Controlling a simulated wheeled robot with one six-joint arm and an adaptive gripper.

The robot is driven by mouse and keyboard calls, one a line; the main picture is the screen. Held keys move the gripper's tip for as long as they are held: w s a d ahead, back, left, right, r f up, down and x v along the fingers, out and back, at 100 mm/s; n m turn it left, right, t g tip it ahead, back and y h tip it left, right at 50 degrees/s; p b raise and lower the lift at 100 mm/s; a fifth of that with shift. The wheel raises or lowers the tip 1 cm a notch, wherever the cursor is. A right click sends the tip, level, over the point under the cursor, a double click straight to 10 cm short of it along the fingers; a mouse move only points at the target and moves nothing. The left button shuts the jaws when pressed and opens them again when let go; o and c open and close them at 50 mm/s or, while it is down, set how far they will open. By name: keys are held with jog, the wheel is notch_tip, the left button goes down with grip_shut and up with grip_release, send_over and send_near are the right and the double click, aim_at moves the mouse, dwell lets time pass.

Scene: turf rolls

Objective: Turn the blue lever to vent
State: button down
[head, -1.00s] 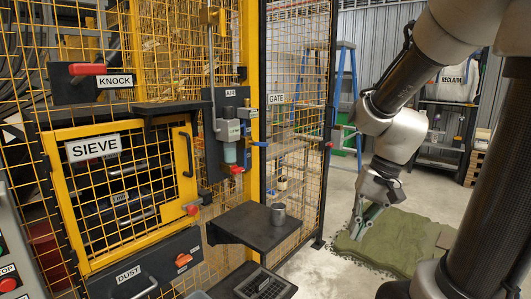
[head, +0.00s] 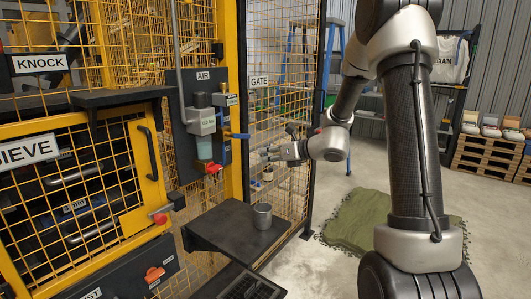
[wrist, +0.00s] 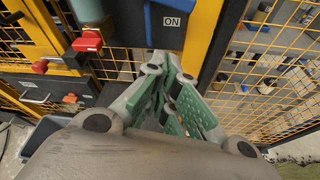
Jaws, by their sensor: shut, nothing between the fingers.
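The blue lever (head: 237,136) sticks out sideways to the right from the air panel (head: 190,140), under a small label (head: 232,100) too small to read. My gripper (head: 266,153) is to the right of the lever and slightly below it, pointing left towards the panel. A gap seems to show between them, but depth is hard to judge. In the wrist view my green-padded fingers (wrist: 168,62) are together and empty, just below an ON label (wrist: 173,21).
A red handle (head: 214,168) sits low on the panel, left of the lever. A black shelf (head: 235,232) with a grey cup (head: 262,216) stands below. The mesh gate (head: 285,110) is behind my gripper. A green turf mat (head: 355,220) lies on the floor.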

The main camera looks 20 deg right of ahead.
aim_at(239, 135)
jog(key=x, duration=0.8)
jog(key=shift+d+r, duration=0.2)
jog(key=shift+r, duration=0.45)
jog(key=shift+d+r, duration=0.2)
jog(key=shift+r, duration=0.5)
jog(key=shift+d+r, duration=0.2)
jog(key=shift+r, duration=0.45)
jog(key=shift+w+r, duration=0.1)
jog(key=shift+w+d+r+n, duration=0.25)
jog(key=shift+d+r+n, duration=0.2)
jog(key=shift+r, duration=0.15)
